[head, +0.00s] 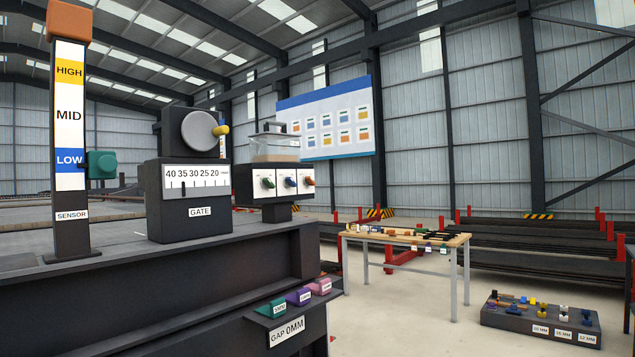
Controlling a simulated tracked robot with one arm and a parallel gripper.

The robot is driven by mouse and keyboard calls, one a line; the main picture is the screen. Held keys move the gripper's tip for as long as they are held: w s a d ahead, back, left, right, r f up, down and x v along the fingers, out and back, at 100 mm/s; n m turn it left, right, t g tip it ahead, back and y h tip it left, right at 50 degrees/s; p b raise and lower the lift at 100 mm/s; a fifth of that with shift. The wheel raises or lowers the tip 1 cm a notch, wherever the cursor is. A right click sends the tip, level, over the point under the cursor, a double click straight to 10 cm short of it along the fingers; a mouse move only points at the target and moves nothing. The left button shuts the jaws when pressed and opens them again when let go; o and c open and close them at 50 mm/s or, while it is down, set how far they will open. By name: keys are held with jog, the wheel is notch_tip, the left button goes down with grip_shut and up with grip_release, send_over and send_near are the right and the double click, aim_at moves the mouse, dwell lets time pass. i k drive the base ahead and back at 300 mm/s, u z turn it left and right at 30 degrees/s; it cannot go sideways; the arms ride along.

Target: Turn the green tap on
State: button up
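The green tap (268,182) is small and sits on the left of a white front panel (280,193), below a clear tank (275,150) holding some tan liquid or material. A blue tap (290,181) is beside it in the middle, and an orange tap (309,180) is on the right. Each tap has a small label that is too small to read. The green tap's exact handle angle is hard to tell at this distance. My gripper is not in view.
A gate unit (196,175) with a dial and yellow knob stands left of the taps. A sensor post (70,140) stands further left on the dark bench (150,285). A wooden table (455,241) and open floor lie right.

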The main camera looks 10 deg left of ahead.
aim_at(265, 183)
jog(key=z, duration=0.15)
jog(key=k, duration=0.6)
jog(key=z, duration=0.75)
jog(key=i, duration=2.4)
jog(key=u, duration=1.25)
jog(key=i, duration=0.75)
jog(key=u, duration=0.5)
